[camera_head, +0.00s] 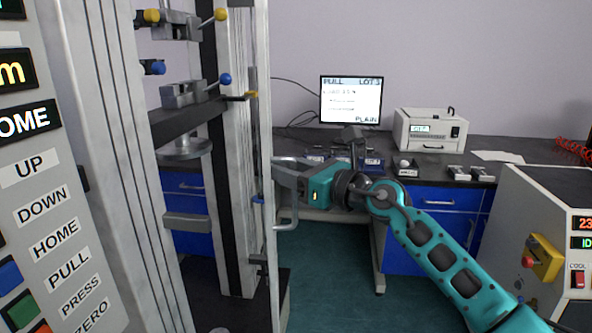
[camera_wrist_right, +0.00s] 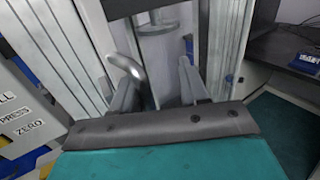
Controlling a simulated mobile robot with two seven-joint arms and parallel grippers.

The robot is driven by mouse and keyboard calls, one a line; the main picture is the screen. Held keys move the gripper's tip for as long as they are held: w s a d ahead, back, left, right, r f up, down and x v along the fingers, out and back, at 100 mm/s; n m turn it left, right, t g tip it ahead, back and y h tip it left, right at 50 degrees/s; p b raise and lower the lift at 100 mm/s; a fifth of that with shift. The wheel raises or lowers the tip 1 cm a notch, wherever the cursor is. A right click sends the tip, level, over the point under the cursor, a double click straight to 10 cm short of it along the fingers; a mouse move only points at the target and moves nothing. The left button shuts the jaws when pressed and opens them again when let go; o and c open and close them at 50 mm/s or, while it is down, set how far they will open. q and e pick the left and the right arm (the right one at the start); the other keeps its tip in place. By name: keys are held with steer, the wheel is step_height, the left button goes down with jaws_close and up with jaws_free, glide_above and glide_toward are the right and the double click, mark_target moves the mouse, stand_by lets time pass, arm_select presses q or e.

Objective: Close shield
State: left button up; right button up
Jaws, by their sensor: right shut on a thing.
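The shield (camera_head: 265,120) is a tall, narrow-framed panel at the front right of the testing machine, seen nearly edge-on in the head view. A grey bar handle (camera_head: 293,212) stands out from its edge. My right gripper (camera_head: 279,176) reaches in from the right and is shut on the handle at its upper part. The fingers partly hide the grip. In the right wrist view the curved end of the handle (camera_wrist_right: 125,66) shows beside my right gripper (camera_wrist_right: 160,88). My left gripper is not in view.
The machine's clamps (camera_head: 183,93) with blue and yellow knobs stand behind the shield. A button panel (camera_head: 35,200) fills the left edge. A bench (camera_head: 480,150) at the back holds a monitor (camera_head: 351,100) and a white instrument (camera_head: 431,130). A grey cabinet (camera_head: 545,215) stands at right.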

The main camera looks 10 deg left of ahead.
steer(key=p, duration=0.1)
steer(key=s+p, duration=0.2)
steer(key=shift+s+a+f+p, duration=0.2)
steer(key=shift+s+a+p, duration=0.05)
steer(key=shift+p, duration=0.15)
steer(key=s+d, duration=0.5)
steer(key=s, duration=0.5)
steer(key=shift+s+d, duration=0.3)
steer(key=shift+s, duration=0.05)
stand_by(0.4)
stand_by(0.4)
